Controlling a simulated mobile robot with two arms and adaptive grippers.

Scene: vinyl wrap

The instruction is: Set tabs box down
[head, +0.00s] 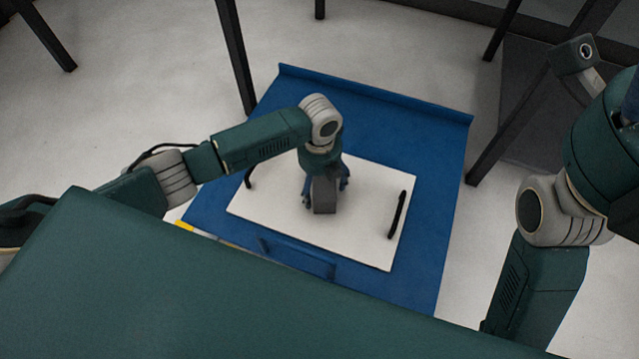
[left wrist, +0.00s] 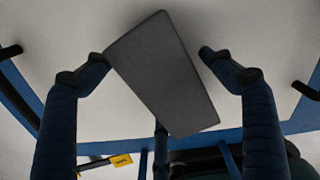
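The tabs box, a dark grey block (head: 324,197), is at the middle of a white panel (head: 270,205) with black handles. It seems to rest on the panel, though the contact is hard to see. My left gripper (head: 326,182) is right above and around it, pointing down. In the left wrist view the box (left wrist: 165,75) lies at a slant between the two fingers of my left gripper (left wrist: 155,60). The left fingertip is at or very near its edge, and a gap shows at the right fingertip. My right gripper is out of view.
The white panel lies on a blue cart top (head: 400,130) with a blue handle (head: 297,258) at its near side. A black handle (head: 397,214) stands up at the panel's right. A yellow item (left wrist: 121,160) shows at the cart's edge. Dark posts stand around the cart.

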